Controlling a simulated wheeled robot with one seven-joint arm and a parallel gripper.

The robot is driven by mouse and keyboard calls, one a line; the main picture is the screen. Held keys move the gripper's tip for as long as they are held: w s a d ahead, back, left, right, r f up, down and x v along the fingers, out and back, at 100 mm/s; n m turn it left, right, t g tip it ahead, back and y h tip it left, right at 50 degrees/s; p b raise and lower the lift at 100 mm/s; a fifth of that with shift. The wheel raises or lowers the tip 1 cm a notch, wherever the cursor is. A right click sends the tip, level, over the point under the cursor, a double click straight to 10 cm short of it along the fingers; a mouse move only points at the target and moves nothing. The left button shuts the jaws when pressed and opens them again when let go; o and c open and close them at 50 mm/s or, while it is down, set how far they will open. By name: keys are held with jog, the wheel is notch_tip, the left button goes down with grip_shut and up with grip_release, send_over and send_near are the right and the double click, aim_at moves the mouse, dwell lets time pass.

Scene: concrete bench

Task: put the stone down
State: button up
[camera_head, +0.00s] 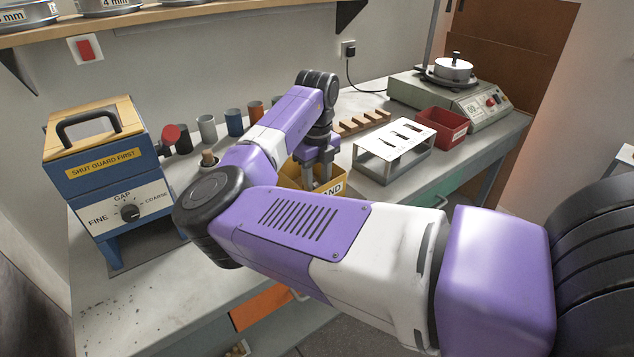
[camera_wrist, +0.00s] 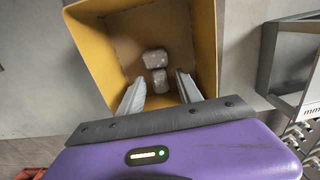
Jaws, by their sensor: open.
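Two rough grey stones lie close together inside a yellow box, an upper one (camera_wrist: 155,61) and a lower one (camera_wrist: 160,80). The box (camera_wrist: 90,50) also shows in the head view (camera_head: 287,177), partly hidden by my arm, with "AND" readable on its label. My gripper (camera_wrist: 161,88) points down into the box, its two fingers spread apart. In the wrist view the lower stone appears between the fingertips, with gaps on both sides. In the head view my gripper (camera_head: 318,183) is over the box and the stones are hidden.
A blue grinder (camera_head: 90,160) stands at the left, with several coloured cups (camera_head: 207,128) behind. A white slotted rack (camera_head: 395,148), a red bin (camera_head: 442,127) and a scale-like machine (camera_head: 450,95) stand to the right.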

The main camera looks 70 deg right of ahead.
aim_at(317, 185)
notch_tip(317, 185, up, 12)
jog(key=shift+r+p, duration=0.15)
jog(key=shift+p, duration=0.2)
dwell(0.7)
